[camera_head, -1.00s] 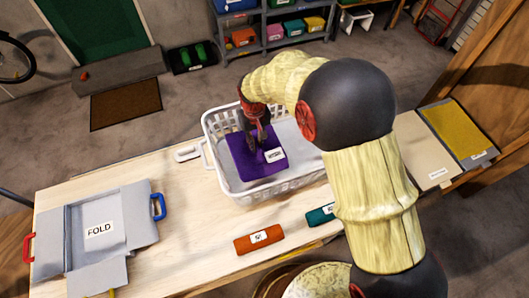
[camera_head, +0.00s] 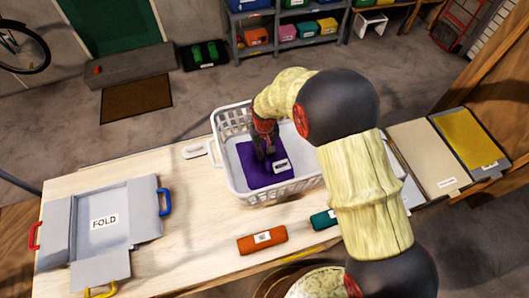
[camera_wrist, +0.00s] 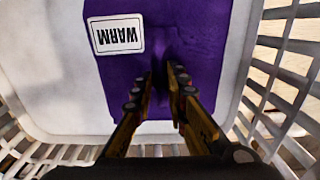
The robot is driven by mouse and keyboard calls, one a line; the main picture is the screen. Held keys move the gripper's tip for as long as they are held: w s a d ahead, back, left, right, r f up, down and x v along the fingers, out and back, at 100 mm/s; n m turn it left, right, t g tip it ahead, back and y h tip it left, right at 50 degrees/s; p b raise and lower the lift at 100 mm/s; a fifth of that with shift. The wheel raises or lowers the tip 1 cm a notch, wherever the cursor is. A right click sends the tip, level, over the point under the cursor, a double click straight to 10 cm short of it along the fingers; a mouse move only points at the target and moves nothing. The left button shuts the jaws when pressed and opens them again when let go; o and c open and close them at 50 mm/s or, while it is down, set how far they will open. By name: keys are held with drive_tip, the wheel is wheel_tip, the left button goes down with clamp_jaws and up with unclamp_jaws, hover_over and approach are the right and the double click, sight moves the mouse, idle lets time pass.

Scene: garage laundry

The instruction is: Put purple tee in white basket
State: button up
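The purple tee (camera_head: 258,174) is a folded flat bundle with a white label reading "WARM". It is inside the white basket (camera_head: 285,190), behind its front wall, low at the basket floor. In the wrist view the tee (camera_wrist: 215,40) lies against the pale basket floor, with the slatted basket wall (camera_wrist: 285,75) to the right. My gripper (camera_wrist: 166,68) points down into the basket. Its fingers are close together with a ridge of purple cloth pinched between the tips. Whether the whole tee rests on the floor is hard to tell.
The basket stands on a wooden table (camera_head: 195,215). A grey folding board (camera_head: 125,200) marked "FOLD" lies at left. An orange roll (camera_head: 261,240) and a teal roll (camera_head: 324,219) lie in front. Yellow and beige panels (camera_head: 465,140) are at right.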

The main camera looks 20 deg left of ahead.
sight(265, 154)
drive_tip(key=o, duration=0.5)
drive_tip(key=shift+c, duration=0.2)
wheel_tip(265, 154, up, 12)
drive_tip(key=s+d+r+m+t+y, duration=0.15)
drive_tip(key=d+r+m, duration=0.25)
drive_tip(key=d+r, duration=1.7)
drive_tip(key=s+d+r+m+t, duration=0.2)
drive_tip(key=s+d, duration=0.6)
drive_tip(key=d, duration=0.1)
drive_tip(key=s+d+r+m+t+h, duration=0.1)
drive_tip(key=s+d+r+m+t, duration=0.1)
drive_tip(key=s+d, duration=0.6)
drive_tip(key=shift+s+d+r+p, duration=0.25)
drive_tip(key=shift+d+p, duration=0.1)
drive_tip(key=shift+d, duration=0.65)
